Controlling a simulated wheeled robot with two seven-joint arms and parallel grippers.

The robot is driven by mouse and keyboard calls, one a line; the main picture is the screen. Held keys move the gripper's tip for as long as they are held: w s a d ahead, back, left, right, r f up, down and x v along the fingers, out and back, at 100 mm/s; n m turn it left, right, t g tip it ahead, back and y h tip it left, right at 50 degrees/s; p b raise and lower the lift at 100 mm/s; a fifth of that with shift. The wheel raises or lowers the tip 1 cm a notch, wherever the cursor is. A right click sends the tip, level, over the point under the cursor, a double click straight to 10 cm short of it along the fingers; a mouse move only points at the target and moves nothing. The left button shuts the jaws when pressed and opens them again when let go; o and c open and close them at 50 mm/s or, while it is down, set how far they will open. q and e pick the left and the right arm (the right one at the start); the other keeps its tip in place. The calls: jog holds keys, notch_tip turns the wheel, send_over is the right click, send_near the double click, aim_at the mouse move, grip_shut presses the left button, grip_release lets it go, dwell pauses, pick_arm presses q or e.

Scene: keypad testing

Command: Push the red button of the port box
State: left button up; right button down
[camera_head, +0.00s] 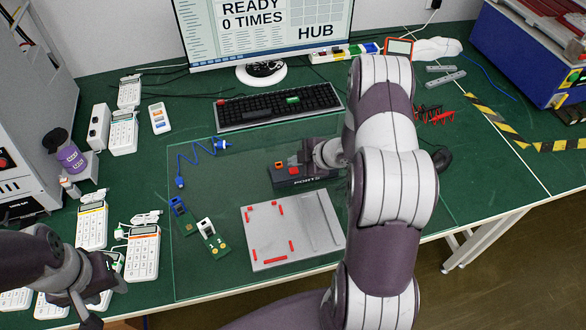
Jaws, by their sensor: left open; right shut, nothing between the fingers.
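The port box (284,183) is a dark box marked PORTS, on the clear mat in the middle of the green table. Its red button (294,171) shows on top, beside an orange part (279,165). My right gripper (306,160) is shut and empty, just right of the button and over the right part of the box. I cannot tell whether its fingertips touch the button or the box. The gripper and arm hide the box's right end. My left gripper (92,314) is open and empty over the keypads at the lower left.
A grey plate with red marks (268,243) lies in front of the box. Green boards (213,238) and a blue cable (188,158) lie to its left. A keyboard (262,110) and monitor (262,28) stand behind. Several keypads (143,254) crowd the left side.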

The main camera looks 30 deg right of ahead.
aim_at(296, 171)
jog(key=shift+f, duration=0.1)
dwell(0.3)
jog(key=shift+f, duration=0.4)
jog(key=shift+f+b, duration=0.45)
jog(key=shift+b, duration=0.15)
dwell(0.4)
jog(key=shift+r, duration=0.15)
jog(key=shift+r+p, duration=0.8)
jog(key=shift+p, duration=0.1)
notch_tip(296, 171, up, 6)
jog(key=p, duration=0.5)
jog(key=shift+p, duration=0.35)
